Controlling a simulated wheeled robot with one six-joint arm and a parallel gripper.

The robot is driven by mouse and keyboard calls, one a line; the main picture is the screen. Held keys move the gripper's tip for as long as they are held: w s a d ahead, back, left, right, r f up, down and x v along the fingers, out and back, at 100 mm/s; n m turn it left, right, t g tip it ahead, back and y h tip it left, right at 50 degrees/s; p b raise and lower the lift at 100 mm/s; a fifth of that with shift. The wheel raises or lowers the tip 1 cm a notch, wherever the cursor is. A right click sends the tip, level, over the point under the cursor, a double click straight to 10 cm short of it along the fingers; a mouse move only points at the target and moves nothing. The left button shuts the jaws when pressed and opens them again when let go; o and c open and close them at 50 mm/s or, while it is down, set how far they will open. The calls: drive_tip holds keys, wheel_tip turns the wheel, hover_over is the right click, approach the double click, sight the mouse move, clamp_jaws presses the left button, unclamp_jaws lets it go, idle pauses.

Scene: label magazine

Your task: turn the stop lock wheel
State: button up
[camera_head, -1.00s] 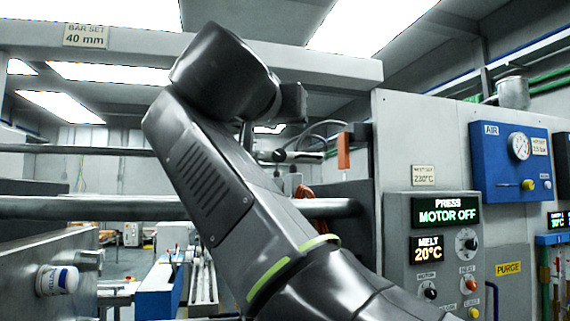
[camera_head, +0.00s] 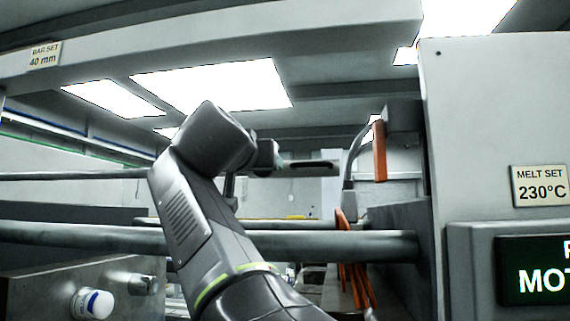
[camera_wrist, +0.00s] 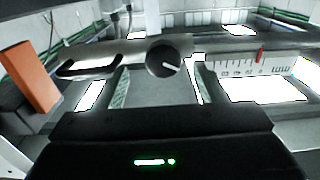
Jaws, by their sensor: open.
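The stop lock wheel appears to be the dark round knob (camera_wrist: 163,61) with a white mark, on a grey bar in the wrist view. My gripper (camera_wrist: 160,76) is open, its two fingers apart. The knob shows between and beyond the fingertips; I cannot tell whether they touch it. A scale (camera_wrist: 255,65) with a red pointer (camera_wrist: 261,54) lies to the right of the knob. In the head view my arm hides much of the middle, and I cannot make out the wheel there.
In the head view, horizontal bars (camera_head: 330,245) cross the space behind my arm.

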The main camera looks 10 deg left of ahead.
drive_tip(key=w+p, duration=0.1)
drive_tip(key=w, duration=0.3)
drive_tip(key=shift+w+a, duration=0.1)
drive_tip(key=shift+w, duration=0.2)
drive_tip(key=c, duration=1)
drive_tip(key=shift+r+n, duration=0.1)
drive_tip(key=shift+n, duration=0.2)
